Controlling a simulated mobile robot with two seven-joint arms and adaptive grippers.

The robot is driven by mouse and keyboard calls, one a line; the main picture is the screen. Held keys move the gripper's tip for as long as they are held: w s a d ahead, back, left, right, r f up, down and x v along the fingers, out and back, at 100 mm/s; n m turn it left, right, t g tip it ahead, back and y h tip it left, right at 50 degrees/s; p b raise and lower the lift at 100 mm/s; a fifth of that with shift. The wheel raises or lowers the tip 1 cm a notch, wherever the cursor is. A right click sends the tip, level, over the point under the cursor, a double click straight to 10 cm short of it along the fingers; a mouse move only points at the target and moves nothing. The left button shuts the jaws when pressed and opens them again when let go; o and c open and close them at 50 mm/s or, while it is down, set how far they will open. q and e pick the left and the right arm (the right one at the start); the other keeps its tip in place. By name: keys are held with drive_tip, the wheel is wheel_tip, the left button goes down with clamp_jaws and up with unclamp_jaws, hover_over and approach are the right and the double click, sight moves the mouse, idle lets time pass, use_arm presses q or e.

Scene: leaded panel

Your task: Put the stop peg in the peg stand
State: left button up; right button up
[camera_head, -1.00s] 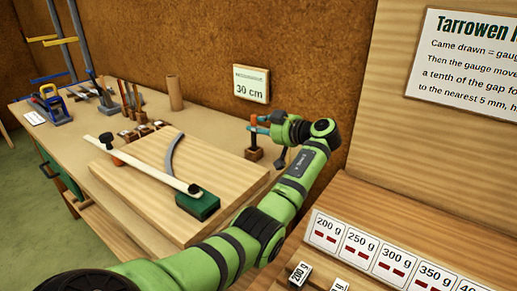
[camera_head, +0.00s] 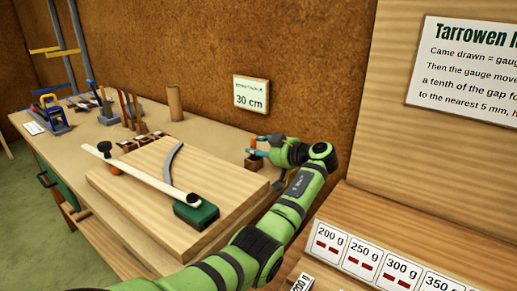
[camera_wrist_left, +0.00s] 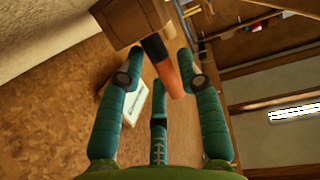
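The stop peg (camera_head: 252,142) has an orange end and a dark section. It stands in or over the small wooden peg stand (camera_head: 253,163), at the bench's right rear by the wall. In the left wrist view the peg (camera_wrist_left: 167,70) meets the brown stand block (camera_wrist_left: 133,18). My left gripper (camera_head: 256,146) is low over the stand, its teal fingers close on both sides of the peg; in the wrist view the fingertips (camera_wrist_left: 160,58) flank it with little gap. How deep the peg sits is hidden. My right gripper is out of view.
A wooden board (camera_head: 130,187) with a pale arm, curved grey strip and green block (camera_head: 196,214) lies left of my arm. Tools and a wooden cylinder (camera_head: 175,102) stand behind. A 30 cm sign (camera_head: 251,94) hangs above; a weight-label rack (camera_head: 365,253) is at right.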

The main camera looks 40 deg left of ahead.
use_arm(q)
drive_tip(key=shift+r, duration=0.1)
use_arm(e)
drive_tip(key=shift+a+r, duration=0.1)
use_arm(q)
drive_tip(key=v, duration=1.2)
drive_tip(key=shift+p, duration=0.35)
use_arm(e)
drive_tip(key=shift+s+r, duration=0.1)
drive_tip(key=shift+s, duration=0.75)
